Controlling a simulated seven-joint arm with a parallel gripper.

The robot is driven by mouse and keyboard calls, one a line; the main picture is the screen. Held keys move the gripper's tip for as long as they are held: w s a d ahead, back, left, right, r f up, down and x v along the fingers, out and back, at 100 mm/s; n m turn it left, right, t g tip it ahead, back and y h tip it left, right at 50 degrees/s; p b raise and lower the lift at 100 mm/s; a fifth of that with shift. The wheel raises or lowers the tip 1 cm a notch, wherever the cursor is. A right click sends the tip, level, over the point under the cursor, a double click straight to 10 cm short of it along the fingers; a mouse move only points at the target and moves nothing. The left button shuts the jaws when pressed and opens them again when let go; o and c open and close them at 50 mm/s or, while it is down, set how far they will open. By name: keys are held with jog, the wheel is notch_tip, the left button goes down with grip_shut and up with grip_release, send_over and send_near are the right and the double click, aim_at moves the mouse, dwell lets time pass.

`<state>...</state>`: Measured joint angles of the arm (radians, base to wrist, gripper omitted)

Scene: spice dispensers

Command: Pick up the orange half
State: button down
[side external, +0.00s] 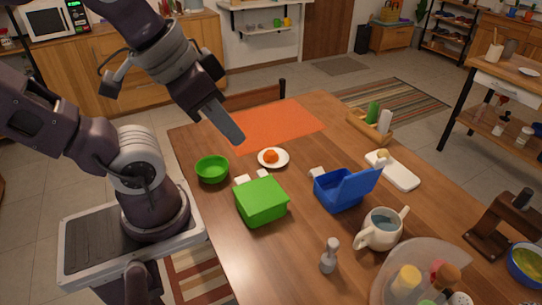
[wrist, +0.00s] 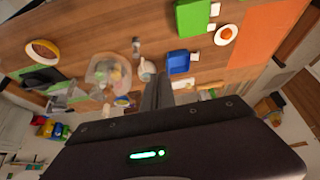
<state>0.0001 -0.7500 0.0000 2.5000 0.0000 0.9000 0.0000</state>
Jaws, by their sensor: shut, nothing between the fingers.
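The orange half (side external: 270,156) sits on a small white plate (side external: 283,163) on the wooden table, beside the orange placemat. In the wrist view the orange half (wrist: 226,33) lies on its plate at the upper right. My gripper (side external: 235,138) is shut and empty. It hangs in the air and appears above and to the left of the plate in the side view. In the wrist view the shut fingers (wrist: 158,90) point at the table, away from the plate. The orange half is fully visible.
A green bowl (side external: 212,169), a green box (side external: 262,201) and a blue open box (side external: 343,187) stand near the plate. A cup (side external: 383,229), a glass bowl (side external: 385,285) and a spice rack (side external: 370,128) stand farther right. The orange placemat (side external: 275,128) is bare.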

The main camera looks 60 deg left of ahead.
dwell(0.3)
jog(key=c, duration=1)
grip_release()
